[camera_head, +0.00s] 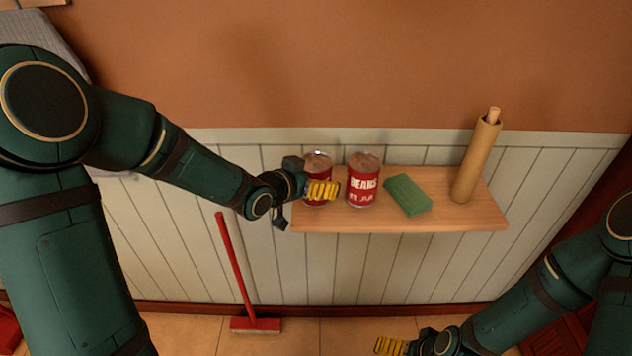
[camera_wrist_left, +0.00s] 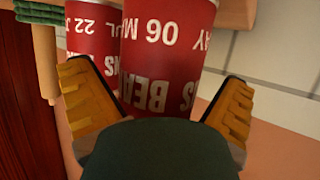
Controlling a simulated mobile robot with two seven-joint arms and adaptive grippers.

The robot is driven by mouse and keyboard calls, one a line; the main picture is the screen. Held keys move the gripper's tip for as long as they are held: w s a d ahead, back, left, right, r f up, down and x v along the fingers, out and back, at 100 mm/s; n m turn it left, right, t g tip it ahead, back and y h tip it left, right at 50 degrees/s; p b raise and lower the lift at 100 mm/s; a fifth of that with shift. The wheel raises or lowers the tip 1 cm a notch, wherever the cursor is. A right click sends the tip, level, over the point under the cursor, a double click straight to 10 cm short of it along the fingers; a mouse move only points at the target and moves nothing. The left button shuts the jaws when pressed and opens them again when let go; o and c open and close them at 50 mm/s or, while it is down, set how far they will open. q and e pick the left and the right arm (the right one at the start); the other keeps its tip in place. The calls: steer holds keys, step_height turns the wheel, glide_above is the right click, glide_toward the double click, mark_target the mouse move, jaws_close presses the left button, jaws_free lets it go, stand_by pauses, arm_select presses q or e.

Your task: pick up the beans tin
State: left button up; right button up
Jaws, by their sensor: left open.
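Two red beans tins with silvery tops stand upright side by side on a wooden shelf (camera_head: 400,222). The left tin (camera_head: 318,163) is partly hidden by my left gripper (camera_head: 322,190), which is at its front. The right tin (camera_head: 363,180) shows the word BEANS and stands just beyond. In the left wrist view, upside down, the near tin (camera_wrist_left: 165,45) lies between the open yellow fingers, with a date starting 06; I cannot tell whether they touch it. The other tin (camera_wrist_left: 92,35), dated 22, is behind it. My right gripper (camera_head: 390,346) is low at the bottom, far from the shelf.
A green sponge-like block (camera_head: 407,195) lies right of the tins. A tan cylinder (camera_head: 476,160), with a narrower end on top, stands upright farther right. A red broom (camera_head: 240,275) leans below the shelf's left end. The wall is close behind the shelf.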

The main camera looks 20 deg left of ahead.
arm_select(q)
steer(key=shift+w+d+f, duration=0.15)
steer(key=shift+w+d, duration=0.05)
steer(key=shift+w, duration=0.15)
steer(key=c, duration=1.2)
